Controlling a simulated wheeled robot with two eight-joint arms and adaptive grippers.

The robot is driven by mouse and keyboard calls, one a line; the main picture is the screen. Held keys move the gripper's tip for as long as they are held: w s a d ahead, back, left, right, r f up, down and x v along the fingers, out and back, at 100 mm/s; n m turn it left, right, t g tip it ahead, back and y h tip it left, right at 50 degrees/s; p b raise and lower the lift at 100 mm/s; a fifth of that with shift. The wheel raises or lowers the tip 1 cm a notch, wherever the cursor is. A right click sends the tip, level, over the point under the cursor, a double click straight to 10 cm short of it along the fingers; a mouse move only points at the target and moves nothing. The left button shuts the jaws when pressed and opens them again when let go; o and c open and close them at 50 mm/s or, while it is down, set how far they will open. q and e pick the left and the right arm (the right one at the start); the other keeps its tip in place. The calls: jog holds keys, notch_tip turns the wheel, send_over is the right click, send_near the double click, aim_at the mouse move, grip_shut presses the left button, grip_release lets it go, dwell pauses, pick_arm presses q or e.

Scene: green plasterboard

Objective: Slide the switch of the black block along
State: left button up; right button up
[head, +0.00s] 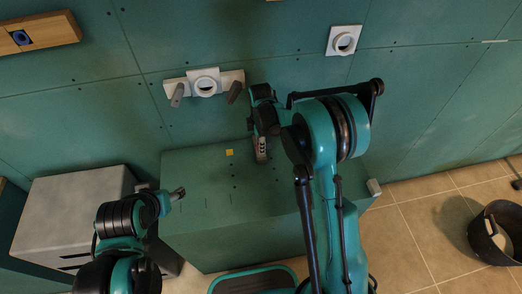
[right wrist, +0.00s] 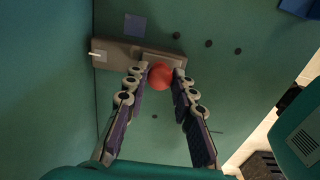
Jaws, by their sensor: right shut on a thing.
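The black block (right wrist: 115,53) lies on the green surface in the right wrist view and looks dark brown there. A pale pin sticks out at its left end. Its switch, a round red knob (right wrist: 161,76), sits at the block's near side, right of the block's middle. My right gripper (right wrist: 160,75) has its two fingertips on either side of the red knob and is shut on it. In the head view my right gripper (head: 262,158) is at the back of the green box top, and the block is hidden there. My left gripper (head: 179,193) is at the box's left side, away from the block; its jaws are too small to read.
The green box (head: 205,215) stands against the green wall, with a small yellow square (head: 229,152) on top. Wall fittings with a white ring (head: 205,86) are above it. A grey cabinet (head: 75,205) is left; a black bucket (head: 495,235) is on the tiles right.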

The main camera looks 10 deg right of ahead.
jog(key=shift+w, duration=1.7)
jog(key=o, duration=1)
notch_tip(320, 180, up, 12)
jog(key=shift+c, duration=0.5)
